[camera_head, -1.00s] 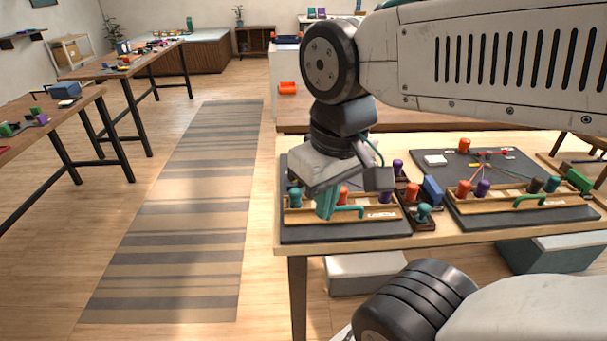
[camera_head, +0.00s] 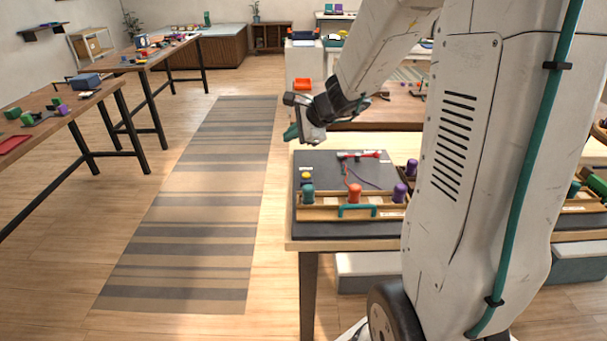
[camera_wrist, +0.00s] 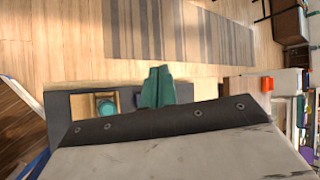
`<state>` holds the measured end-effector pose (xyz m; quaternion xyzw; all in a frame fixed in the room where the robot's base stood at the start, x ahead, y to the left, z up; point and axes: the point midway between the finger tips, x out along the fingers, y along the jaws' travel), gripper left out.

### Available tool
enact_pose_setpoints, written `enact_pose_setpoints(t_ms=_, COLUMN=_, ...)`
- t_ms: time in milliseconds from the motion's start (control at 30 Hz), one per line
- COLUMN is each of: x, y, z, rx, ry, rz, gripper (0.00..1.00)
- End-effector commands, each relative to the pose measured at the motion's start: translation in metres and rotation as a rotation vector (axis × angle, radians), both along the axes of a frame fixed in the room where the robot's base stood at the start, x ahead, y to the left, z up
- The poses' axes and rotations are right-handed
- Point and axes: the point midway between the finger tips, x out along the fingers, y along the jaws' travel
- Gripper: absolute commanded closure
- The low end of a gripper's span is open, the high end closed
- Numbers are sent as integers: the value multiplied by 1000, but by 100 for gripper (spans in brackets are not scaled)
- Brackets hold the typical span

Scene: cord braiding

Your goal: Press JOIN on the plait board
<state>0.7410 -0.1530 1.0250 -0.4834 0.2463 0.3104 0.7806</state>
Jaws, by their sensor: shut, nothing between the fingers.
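A dark plait board (camera_head: 318,230) lies on the near table. A wooden rack (camera_head: 325,213) on it holds a teal bobbin (camera_head: 308,194), an orange bobbin (camera_head: 354,193) and a purple bobbin (camera_head: 399,193), with a teal handle in front. A yellow button (camera_head: 306,177) sits at the board's left, under a small white label too small to read. My gripper (camera_head: 291,132) has teal fingers, shut and empty, above and beyond the board's back left corner. In the wrist view the fingers (camera_wrist: 157,84) show over the floor, beside the board (camera_wrist: 58,108) and the teal bobbin (camera_wrist: 105,108).
A red clip (camera_head: 358,155) at the board's back has red and purple cords running toward the rack. My arm hides much of the table's right side. Side tables (camera_head: 60,118) with loose items stand at left. The striped rug (camera_head: 190,210) and floor between are clear.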

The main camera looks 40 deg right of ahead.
Motion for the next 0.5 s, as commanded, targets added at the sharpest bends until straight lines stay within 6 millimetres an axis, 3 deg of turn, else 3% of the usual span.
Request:
enact_pose_setpoints(t_ms=33, x=6, y=-20, z=-14, rx=36, ry=16, rz=-90, gripper=100)
enact_pose_setpoints(t_ms=100, x=12, y=-42, z=-27, rx=74, ry=30, rz=-195, gripper=100)
enact_pose_setpoints(t_ms=200, x=16, y=-62, z=-40, rx=109, ry=43, rz=-293, gripper=100)
enact_pose_setpoints(t_ms=500, x=18, y=-72, z=-47, rx=128, ry=50, rz=-345, gripper=100)
